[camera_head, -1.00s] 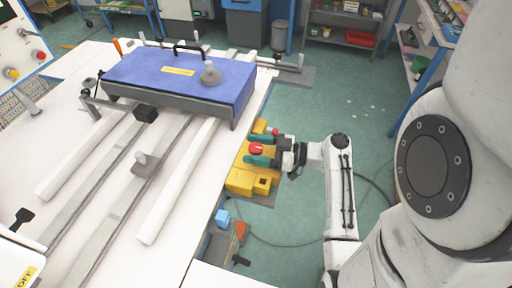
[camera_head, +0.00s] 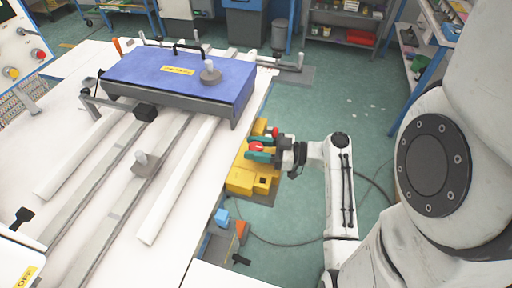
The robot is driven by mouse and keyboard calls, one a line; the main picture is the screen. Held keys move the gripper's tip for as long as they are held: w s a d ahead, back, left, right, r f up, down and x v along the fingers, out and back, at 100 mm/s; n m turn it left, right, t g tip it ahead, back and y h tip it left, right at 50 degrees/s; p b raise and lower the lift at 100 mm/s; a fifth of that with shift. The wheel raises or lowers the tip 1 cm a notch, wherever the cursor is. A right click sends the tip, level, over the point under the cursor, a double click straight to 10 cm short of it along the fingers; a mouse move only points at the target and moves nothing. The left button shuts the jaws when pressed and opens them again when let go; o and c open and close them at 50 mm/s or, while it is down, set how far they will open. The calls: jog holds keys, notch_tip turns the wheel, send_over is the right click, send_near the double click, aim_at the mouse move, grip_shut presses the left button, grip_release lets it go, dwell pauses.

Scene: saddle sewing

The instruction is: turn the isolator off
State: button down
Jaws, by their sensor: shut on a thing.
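The isolator shows as a yellow box (camera_head: 240,179) low beside the right edge of the white table, with a red rotary knob (camera_head: 256,147) on top. A second red knob (camera_head: 275,132) sits on a yellow part just behind. My gripper (camera_head: 262,154), with green-teal fingers, comes in from the right and is shut on the red knob. The fingers partly hide the knob and the top of the box. I cannot read the knob's exact angle or any marking on it.
The white table (camera_head: 190,215) with rails and a blue-covered block (camera_head: 180,80) fills the left. A blue cube (camera_head: 221,216) and an orange piece (camera_head: 241,229) lie in front of the yellow box. A dark cable crosses the green floor.

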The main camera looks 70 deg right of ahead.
jog(key=shift+f+m+h, duration=0.1)
jog(key=shift+m+h, duration=0.2)
jog(key=shift+h, duration=0.2)
jog(key=m+h+b, duration=0.2)
jog(key=m+h, duration=0.1)
jog(key=h, duration=0.2)
jog(key=shift+a, duration=0.15)
jog(key=shift+m+g+h+b, duration=0.9)
jog(key=shift+m+h, duration=0.9)
jog(key=shift+h, duration=0.8)
jog(key=c, duration=0.6)
grip_release()
